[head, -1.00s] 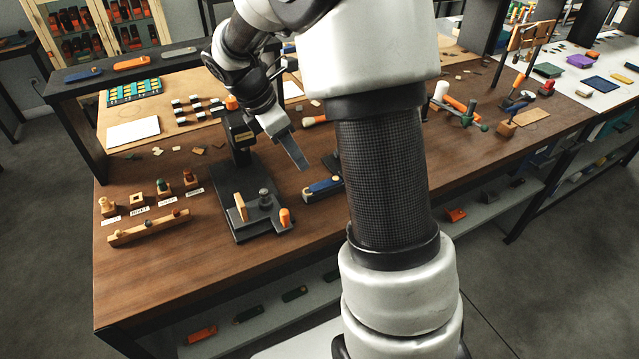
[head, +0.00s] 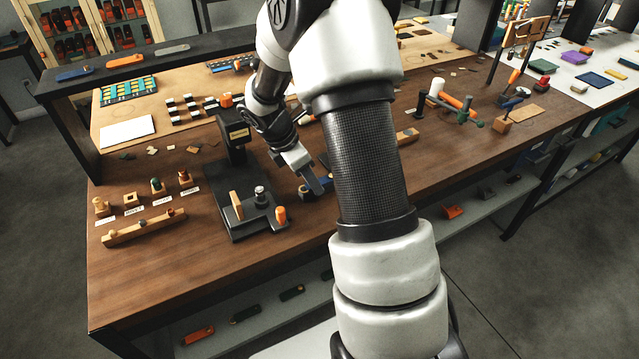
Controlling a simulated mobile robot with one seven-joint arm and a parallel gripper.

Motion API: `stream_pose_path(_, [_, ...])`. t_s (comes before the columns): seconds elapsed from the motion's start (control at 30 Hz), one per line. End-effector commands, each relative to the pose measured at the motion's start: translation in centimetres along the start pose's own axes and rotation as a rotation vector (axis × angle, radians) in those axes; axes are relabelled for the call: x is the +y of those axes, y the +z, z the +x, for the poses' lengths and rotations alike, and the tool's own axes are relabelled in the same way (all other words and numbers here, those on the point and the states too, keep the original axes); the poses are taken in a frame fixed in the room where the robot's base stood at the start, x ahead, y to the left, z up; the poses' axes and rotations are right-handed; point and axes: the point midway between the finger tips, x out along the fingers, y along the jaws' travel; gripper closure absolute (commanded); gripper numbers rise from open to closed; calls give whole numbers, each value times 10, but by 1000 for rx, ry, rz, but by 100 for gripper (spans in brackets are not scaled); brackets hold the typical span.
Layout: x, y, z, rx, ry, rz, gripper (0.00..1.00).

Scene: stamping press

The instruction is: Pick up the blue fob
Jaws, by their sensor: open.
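A second blue fob-like piece (head: 76,74) lies on the dark raised shelf at the back left, far from my gripper.
The press's orange knob (head: 281,214) and metal post stand close left of my gripper. Small stamps (head: 157,186) and a wooden rack (head: 143,229) are further left. The bench front is clear. My arm hides the middle of the bench.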

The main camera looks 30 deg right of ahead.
Motion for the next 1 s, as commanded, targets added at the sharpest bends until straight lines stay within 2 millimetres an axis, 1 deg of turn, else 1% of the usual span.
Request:
stream_pose_path(0.17, [0,0,0,0,1,1,58])
stream_pose_path(0.4, [0,0,0,0,0,1,98])
stream_pose_path(0.43, [0,0,0,0,0,1,100])
stream_pose_path(0.63, [0,0,-1,0,1,1,100])
stream_pose_path(0.73, [0,2,-6,0,1,1,100])
stream_pose_path(0.87, [1,10,-25,0,5,4,100])
stream_pose_path(1.0, [1,22,-52,-1,5,5,100])
